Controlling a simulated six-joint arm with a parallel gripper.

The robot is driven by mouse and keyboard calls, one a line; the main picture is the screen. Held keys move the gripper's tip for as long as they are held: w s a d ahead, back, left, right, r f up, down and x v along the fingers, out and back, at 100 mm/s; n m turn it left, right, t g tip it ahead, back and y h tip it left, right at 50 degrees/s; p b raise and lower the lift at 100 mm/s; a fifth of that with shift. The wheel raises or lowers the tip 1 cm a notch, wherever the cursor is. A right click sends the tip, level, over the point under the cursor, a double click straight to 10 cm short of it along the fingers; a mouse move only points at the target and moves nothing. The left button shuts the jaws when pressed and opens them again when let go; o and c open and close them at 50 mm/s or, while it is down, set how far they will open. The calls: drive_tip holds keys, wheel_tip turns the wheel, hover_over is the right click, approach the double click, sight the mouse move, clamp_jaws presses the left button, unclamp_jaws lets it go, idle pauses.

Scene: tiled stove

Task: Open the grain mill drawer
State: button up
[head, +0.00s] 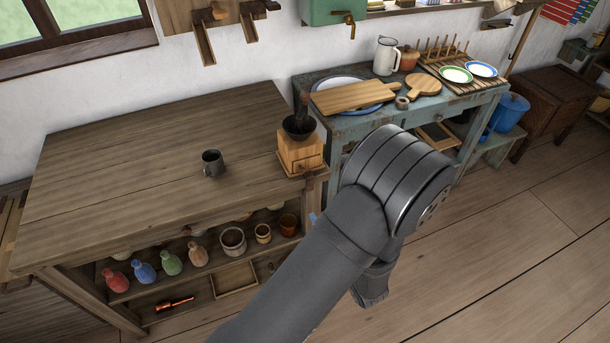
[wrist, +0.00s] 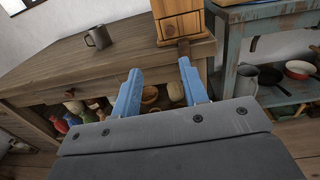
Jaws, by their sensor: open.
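The wooden grain mill (head: 298,156), with a dark metal bowl and crank on top, stands at the right front corner of the brown wooden worktable (head: 150,135). Its drawer front faces the table's front edge and looks shut. In the head view my arm hides most of the gripper.
A dark mug (head: 213,163) stands left of the mill. The shelf under the worktable holds coloured bottles and pots (head: 232,241). A blue-green table (head: 440,108) with boards, plates and a jug stands close on the right. The worktable's left is clear.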

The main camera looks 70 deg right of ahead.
drive_tip(key=s, duration=0.1)
approach(303, 171)
drive_tip(key=shift+m+h, duration=0.4)
drive_tip(key=x, duration=0.8)
drive_tip(key=shift+w+a+f, duration=0.1)
drive_tip(key=shift+w+f, duration=0.1)
drive_tip(key=shift+f, duration=0.05)
clamp_jaws()
